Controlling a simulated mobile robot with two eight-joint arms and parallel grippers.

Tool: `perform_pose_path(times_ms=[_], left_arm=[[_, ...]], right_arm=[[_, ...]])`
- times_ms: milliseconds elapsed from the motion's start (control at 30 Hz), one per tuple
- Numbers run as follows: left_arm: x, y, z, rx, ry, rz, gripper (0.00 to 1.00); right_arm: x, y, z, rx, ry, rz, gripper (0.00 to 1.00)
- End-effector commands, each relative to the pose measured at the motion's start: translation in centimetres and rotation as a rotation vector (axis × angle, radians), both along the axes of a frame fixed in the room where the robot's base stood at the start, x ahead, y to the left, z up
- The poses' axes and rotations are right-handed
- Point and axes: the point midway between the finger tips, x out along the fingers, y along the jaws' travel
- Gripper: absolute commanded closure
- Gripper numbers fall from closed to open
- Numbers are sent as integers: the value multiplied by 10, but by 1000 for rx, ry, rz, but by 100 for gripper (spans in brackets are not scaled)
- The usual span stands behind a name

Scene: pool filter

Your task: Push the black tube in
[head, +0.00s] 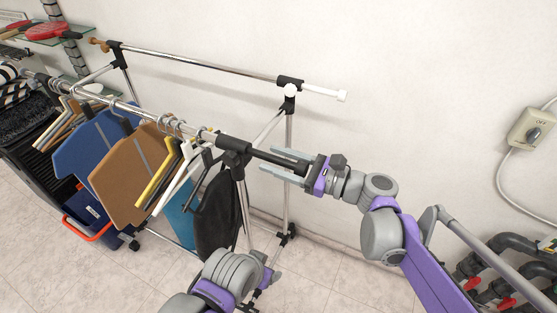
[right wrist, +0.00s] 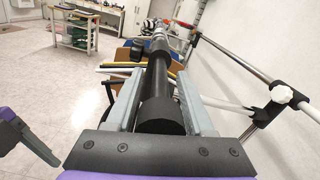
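The black tube (head: 273,158) sticks out to the right from the black joint (head: 234,148) at the end of the clothes rack's front rail. My right gripper (head: 283,163) is at the tube's free end, with one finger on each side of it. In the right wrist view the tube (right wrist: 160,105) runs away between the two fingers toward the rail, its blunt end near the palm. The fingers look open, with narrow gaps beside the tube. My left gripper (head: 264,277) is low at bottom centre, below the rail; its fingers are hard to make out.
Several hangers with folders and bags, such as a brown one (head: 125,180), hang on the front rail (head: 150,108). The back rail (head: 205,66) runs near the white wall. Pipes with red valves (head: 506,303) stand at bottom right. The floor below the tube is mostly clear.

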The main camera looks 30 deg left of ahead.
Motion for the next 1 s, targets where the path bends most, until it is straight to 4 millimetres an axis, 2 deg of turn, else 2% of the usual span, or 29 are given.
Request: perform_pose_path(times_ms=[267,367,800,1000], left_arm=[[0,0,0,0,0,0,29],[0,0,-1,0,1,0,29],[-4,0,-13,0,7,0,29],[-4,0,-14,0,8,0,29]], right_arm=[[0,-1,0,-1,0,-1,47],[1,-8,-1,-1,0,-2,47],[1,-89,-1,-1,0,-3,47],[0,-107,0,-1,0,-2,47]])
